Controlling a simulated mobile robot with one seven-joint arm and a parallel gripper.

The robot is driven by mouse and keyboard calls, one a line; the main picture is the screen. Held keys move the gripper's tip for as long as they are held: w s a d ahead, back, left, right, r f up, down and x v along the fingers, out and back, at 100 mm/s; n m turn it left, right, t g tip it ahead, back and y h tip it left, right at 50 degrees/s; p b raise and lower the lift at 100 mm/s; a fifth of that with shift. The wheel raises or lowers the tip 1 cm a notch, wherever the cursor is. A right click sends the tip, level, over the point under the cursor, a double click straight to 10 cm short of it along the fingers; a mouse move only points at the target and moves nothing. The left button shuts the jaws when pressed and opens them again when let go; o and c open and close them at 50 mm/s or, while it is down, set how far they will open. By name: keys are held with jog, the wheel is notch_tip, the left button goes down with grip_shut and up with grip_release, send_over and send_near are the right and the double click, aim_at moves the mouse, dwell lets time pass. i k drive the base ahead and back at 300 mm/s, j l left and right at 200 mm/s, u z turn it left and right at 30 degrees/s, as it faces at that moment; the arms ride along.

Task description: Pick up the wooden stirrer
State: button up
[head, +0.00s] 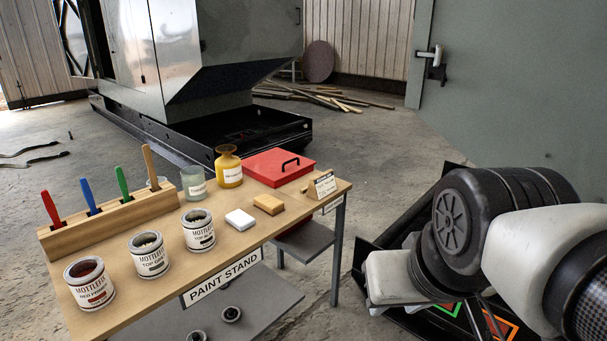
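The wooden stirrer (150,166), a plain tan stick, stands nearly upright at the right end of a wooden rack (112,223) on the paint stand (240,252). Its lower end is hidden in the rack. Red (50,208), blue (89,195) and green (123,183) sticks stand left of it in the same rack. My arm is at the right of the head view, well apart from the stirrer. My gripper cannot be made out in this view.
Three labelled paint cans (150,256) stand in front of the rack. A glass jar (193,182), a yellow bottle (228,168), a red box (279,167), a white block (239,220) and a tan block (269,204) stand to the right.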

aim_at(152, 173)
jog(key=i+l, duration=0.1)
jog(key=i, duration=1.1)
jog(key=k+l+u, duration=0.25)
jog(key=l, duration=0.2)
jog(key=k+l+u, duration=0.3)
jog(key=k+u, duration=0.15)
jog(key=u, duration=1.3)
jog(key=i+j, duration=0.75)
